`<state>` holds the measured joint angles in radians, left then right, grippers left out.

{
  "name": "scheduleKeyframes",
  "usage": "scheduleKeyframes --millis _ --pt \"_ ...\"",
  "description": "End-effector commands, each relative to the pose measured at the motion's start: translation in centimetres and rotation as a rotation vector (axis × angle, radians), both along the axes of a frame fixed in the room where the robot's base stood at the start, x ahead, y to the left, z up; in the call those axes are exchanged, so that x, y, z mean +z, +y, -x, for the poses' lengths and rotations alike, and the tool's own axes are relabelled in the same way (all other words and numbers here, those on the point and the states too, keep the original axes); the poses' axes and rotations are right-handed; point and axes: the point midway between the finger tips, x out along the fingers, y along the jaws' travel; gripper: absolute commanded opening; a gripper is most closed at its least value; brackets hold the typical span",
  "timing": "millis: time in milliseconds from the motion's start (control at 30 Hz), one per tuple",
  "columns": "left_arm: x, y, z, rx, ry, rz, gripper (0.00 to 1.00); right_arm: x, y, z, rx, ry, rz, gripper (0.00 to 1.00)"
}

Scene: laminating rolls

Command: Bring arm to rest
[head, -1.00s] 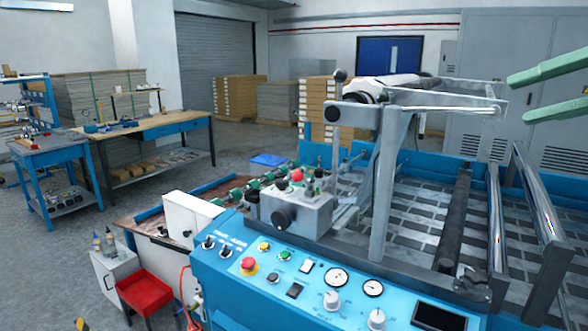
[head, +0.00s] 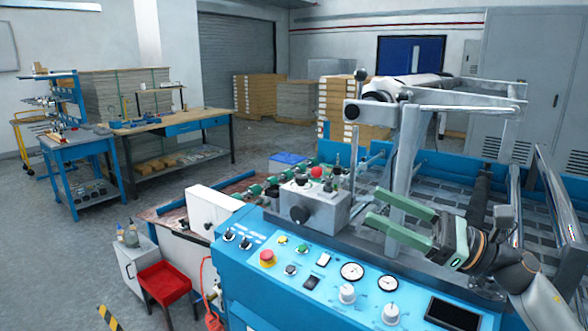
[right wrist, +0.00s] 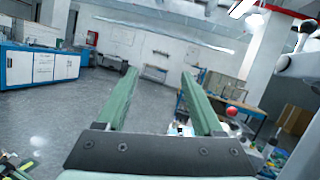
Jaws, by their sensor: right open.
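My right gripper (head: 386,214) shows at the right of the head view, its two green fingers pointing left. It is open, with nothing between the fingers. It is in front of the metal frame of the blue laminating machine (head: 262,312), above the control panel. In the right wrist view the open green fingers of the right gripper (right wrist: 160,88) reach forward over an empty gap. My left gripper is not in the head view.
Close to the right gripper are a grey control box (head: 322,210) with a red knob and the machine's upright metal post (head: 398,180). A red bin (head: 165,284) stands at lower left. A wooden workbench (head: 165,124) and blue cart (head: 82,145) stand farther back. Grey floor between is open.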

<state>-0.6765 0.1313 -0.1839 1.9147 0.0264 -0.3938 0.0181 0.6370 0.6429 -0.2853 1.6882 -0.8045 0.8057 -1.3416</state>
Motion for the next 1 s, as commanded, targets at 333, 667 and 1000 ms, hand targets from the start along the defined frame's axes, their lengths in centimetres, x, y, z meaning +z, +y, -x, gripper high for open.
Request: scheduleKeyframes --millis 333,667,1000 --pt "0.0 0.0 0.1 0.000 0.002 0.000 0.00 -16.5 -1.6 -1.2 0.019 1.048 -0.871 0.69" --pt "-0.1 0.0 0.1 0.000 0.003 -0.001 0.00 -38.3 -3.6 7.6 -0.139 1.879 -1.855 0.69" --pt "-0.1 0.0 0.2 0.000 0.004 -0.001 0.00 -50.5 -2.5 21.6 0.340 -1.758 2.187 0.69"
